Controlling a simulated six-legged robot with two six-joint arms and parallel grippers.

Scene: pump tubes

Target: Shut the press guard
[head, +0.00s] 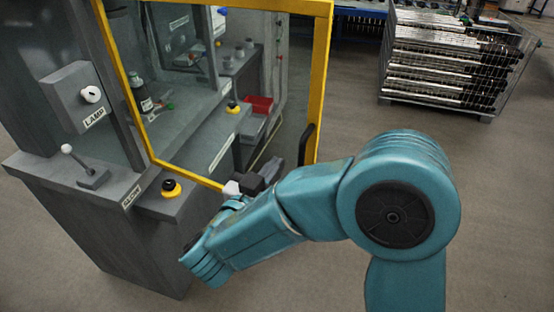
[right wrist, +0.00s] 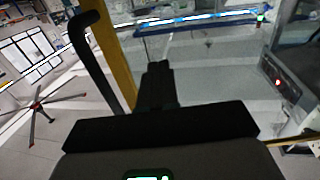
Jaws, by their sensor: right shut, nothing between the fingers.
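The press guard is a clear pane in a yellow frame (head: 321,75), upright in front of the grey press in the head view. Its right edge, with a black bar handle (head: 306,145), stands out over floor, so it looks at least partly open; the exact angle is hard to tell. My right gripper (head: 270,171) is shut and empty at the guard's lower right, partly hidden by my arm. In the right wrist view its shut fingers (right wrist: 157,85) are just right of the handle (right wrist: 92,60) and yellow post (right wrist: 117,65); contact cannot be told. My left gripper is not in view.
A lamp knob (head: 91,94), a small lever (head: 67,149) and a yellow-black button (head: 171,188) are on the press left of the guard. A red bin (head: 259,104) shows behind the pane. A rack of metal tubes (head: 440,65) stands at the back right. Floor between is clear.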

